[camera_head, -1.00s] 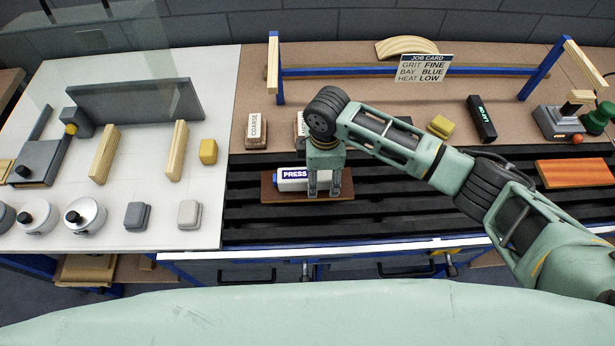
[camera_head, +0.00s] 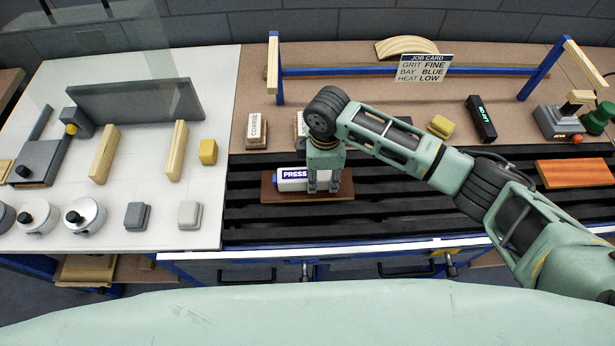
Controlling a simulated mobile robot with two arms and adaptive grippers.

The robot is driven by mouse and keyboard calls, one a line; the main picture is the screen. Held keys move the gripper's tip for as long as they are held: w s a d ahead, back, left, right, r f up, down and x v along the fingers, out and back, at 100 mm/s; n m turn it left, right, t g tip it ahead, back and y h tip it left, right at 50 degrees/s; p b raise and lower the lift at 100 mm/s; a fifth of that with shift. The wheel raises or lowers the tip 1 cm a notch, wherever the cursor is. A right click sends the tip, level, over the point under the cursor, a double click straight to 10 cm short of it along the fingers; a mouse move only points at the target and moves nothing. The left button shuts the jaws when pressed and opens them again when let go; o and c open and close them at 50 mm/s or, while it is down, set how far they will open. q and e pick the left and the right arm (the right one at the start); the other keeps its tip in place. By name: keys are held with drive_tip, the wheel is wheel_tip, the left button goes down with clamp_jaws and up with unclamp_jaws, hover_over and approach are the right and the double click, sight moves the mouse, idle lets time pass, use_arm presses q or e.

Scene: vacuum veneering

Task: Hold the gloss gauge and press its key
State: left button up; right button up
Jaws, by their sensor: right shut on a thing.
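A black slim device (camera_head: 481,119) with small green lit lettering lies tilted on the brown board at the right. It may be the gloss gauge, but I cannot tell for sure, and no key can be made out on it. A white block labelled PRESS (camera_head: 292,181) lies on a brown wooden base (camera_head: 281,196) over the dark slats. My right gripper (camera_head: 324,188) points down and is shut at the right end of the white block, which its fingers partly hide. My left gripper is not in view.
Sanding blocks, one marked COARSE (camera_head: 257,131), stand behind my right gripper. A yellow block (camera_head: 441,126), an orange-brown board (camera_head: 575,173) and a grey box (camera_head: 558,121) are at right.

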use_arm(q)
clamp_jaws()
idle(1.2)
